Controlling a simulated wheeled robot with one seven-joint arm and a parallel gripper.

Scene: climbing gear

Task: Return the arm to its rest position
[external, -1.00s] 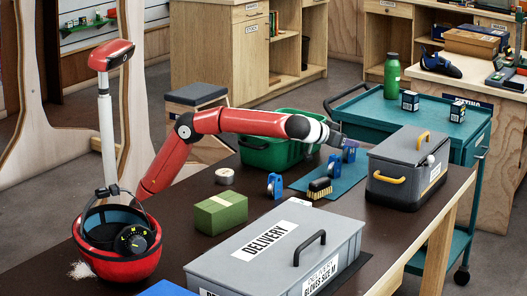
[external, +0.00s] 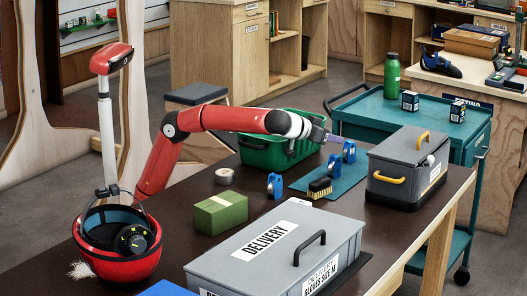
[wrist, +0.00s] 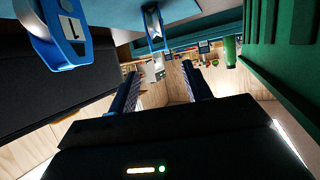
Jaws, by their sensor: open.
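My red arm (external: 230,119) reaches from the left over the dark table, bent at a raised elbow. My gripper (external: 328,138) is above the table, near the right end of the green crate and the back of the blue mat. In the wrist view its two dark blue fingers (wrist: 161,82) stand apart with nothing between them. Two blue devices (external: 349,152) (external: 334,165) are on the mat, just beyond and below the gripper and apart from it. The wrist view also shows blue devices at the top, one marked "1" (wrist: 67,28).
The green crate (external: 262,158) stands below my forearm. A third blue device (external: 274,186), a brush (external: 320,188), a tape roll (external: 224,176) and a green box (external: 221,213) lie nearby. A grey toolbox (external: 402,177) stands right; a delivery case (external: 340,228) is in front.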

